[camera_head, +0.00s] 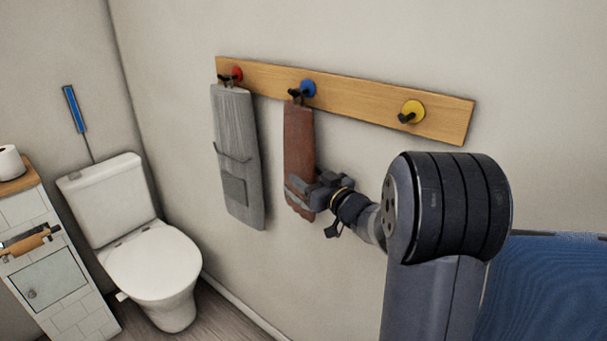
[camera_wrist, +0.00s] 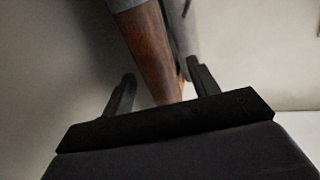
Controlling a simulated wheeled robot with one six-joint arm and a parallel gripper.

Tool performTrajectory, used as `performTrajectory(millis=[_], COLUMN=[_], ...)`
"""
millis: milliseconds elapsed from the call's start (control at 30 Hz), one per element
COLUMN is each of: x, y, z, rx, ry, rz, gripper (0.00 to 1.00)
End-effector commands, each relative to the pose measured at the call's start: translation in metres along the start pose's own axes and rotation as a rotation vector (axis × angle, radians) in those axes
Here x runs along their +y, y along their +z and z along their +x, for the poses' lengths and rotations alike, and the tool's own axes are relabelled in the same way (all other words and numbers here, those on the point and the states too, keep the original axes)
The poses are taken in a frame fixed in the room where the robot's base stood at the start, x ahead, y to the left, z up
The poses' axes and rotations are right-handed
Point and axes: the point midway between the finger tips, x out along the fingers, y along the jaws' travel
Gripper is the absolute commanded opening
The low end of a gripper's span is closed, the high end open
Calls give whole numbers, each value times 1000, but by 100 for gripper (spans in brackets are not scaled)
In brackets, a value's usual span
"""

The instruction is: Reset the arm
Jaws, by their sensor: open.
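My gripper (camera_head: 308,192) is at the lower part of a brown hanging cloth (camera_head: 299,145) in the head view. In the wrist view my gripper (camera_wrist: 163,90) has its two fingers apart, and the brown cloth (camera_wrist: 150,50) shows between and beyond them. I cannot tell whether the fingers touch the cloth. The cloth hangs from the hook with the blue disc (camera_head: 308,89). My arm (camera_head: 440,215) reaches in from the right and hides part of the wall.
A wooden rail (camera_head: 370,106) on the wall also has a red-disc hook (camera_head: 236,73) holding a grey cloth (camera_head: 236,150), and an empty yellow-disc hook (camera_head: 412,112). A toilet (camera_head: 150,262) and a tiled cabinet (camera_head: 50,260) stand left. A blue surface (camera_head: 550,290) is at right.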

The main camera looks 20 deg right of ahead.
Motion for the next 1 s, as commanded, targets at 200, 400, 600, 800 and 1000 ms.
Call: performTrajectory(millis=[200, 400, 600, 800, 1000], x=[2, 1, 0, 0, -1], y=[0, 0, 0, 0, 0], z=[-47, -74, -81, -81, -72], rx=[1, 1, 0, 0, 0], ry=[5, 2, 0, 0, -3], rz=[0, -1, 0, 0, 0], gripper=[57, 57, 57, 57, 57])
